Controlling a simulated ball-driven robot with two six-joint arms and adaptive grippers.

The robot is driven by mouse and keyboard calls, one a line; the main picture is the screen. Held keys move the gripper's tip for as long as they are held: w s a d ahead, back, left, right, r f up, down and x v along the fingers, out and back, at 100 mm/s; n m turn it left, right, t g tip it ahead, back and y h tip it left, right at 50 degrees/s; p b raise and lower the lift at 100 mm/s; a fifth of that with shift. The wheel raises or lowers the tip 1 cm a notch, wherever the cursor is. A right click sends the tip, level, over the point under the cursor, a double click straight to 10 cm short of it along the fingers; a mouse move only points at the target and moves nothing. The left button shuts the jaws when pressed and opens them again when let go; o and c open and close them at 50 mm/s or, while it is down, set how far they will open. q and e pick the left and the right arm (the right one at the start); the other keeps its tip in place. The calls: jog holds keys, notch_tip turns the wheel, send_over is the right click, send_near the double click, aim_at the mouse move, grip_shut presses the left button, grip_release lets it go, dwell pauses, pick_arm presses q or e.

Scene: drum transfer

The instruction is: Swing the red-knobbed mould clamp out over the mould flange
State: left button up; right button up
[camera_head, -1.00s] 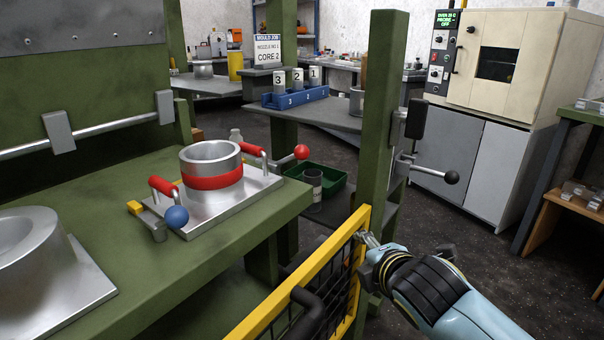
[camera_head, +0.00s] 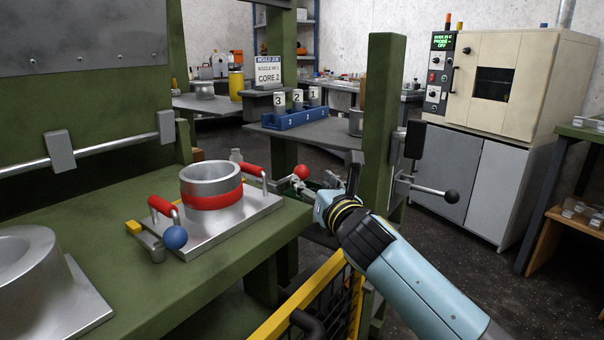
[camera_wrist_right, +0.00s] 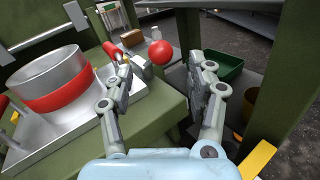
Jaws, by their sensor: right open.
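The red knob of the mould clamp (camera_head: 302,172) is at the right rear corner of the mould plate. In the right wrist view the red knob (camera_wrist_right: 161,52) shows between my two fingers, near their tips. My right gripper (camera_head: 305,186) is open at the knob; I cannot tell whether it touches. The clamp's bar is partly hidden by a finger. The mould (camera_head: 210,186) is a silver cylinder with a red band on a square flange plate (camera_head: 238,220) with red handles. A blue-knobbed clamp (camera_head: 175,238) is at the near corner. My left gripper is not in view.
Another silver mould (camera_head: 25,262) sits at the left on the green press table (camera_head: 120,205).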

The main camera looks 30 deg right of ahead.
aim_at(305, 174)
jog(key=w, duration=0.2)
jog(key=w+b, duration=0.1)
jog(key=w, duration=0.1)
jog(key=w+d, duration=0.1)
jog(key=w, duration=0.2)
jog(key=shift+w+f, duration=0.1)
jog(key=shift+a, duration=0.1)
grip_shut()
